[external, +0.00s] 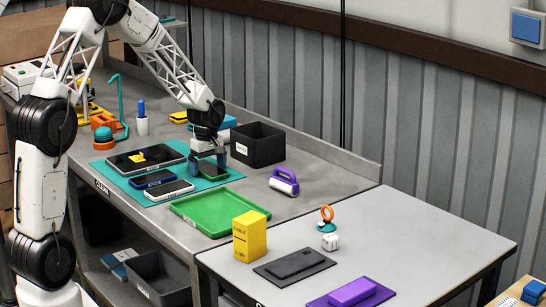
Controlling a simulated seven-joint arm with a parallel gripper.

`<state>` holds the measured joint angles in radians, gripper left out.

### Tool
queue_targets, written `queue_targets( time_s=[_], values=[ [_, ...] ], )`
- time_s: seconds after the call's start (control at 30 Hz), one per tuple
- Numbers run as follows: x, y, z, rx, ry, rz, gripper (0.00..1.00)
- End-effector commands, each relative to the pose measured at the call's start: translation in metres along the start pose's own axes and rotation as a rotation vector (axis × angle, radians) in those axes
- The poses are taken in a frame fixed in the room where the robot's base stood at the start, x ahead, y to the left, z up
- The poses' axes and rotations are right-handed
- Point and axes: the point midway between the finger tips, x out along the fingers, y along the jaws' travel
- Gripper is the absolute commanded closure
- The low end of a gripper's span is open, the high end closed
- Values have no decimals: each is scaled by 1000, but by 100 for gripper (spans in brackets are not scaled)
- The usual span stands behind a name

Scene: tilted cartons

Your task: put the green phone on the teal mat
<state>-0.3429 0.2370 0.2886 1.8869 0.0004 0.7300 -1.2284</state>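The teal mat (213,183) lies on the grey metal bench. A dark-screened phone with a green edge (211,171), apparently the green phone, is at the mat's right part, directly below my gripper (208,164). My gripper points down with its two fingers apart, one on each side of this phone. Whether the fingers touch it, and whether it rests on the mat or is just above it, I cannot tell. A large black tablet (125,160), a dark blue phone (154,179) and a white phone (171,191) also lie on the mat.
A green tray (208,214) lies in front of the mat. A black bin (258,146) stands behind to the right, with a purple-handled tool (284,182) nearby. A yellow box (250,237) and a black pad (277,277) are on the lower right table.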

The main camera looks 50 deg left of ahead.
Motion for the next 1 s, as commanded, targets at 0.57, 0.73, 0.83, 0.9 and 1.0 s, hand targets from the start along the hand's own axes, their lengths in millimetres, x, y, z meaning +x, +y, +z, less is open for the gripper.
queue_targets(
  time_s=[0.57, 0.73, 0.83, 0.9, 1.0],
  values=[
    [-24, 0, 0, 0, 0, 1, 0],
    [-50, 0, 0, 0, 1, 1, 0],
    [-66, 0, 0, 0, 1, 2, 0],
    [-78, 0, 0, 0, 1, 3, 0],
    [-93, 0, 0, 0, 1, 1, 0]
  ],
)
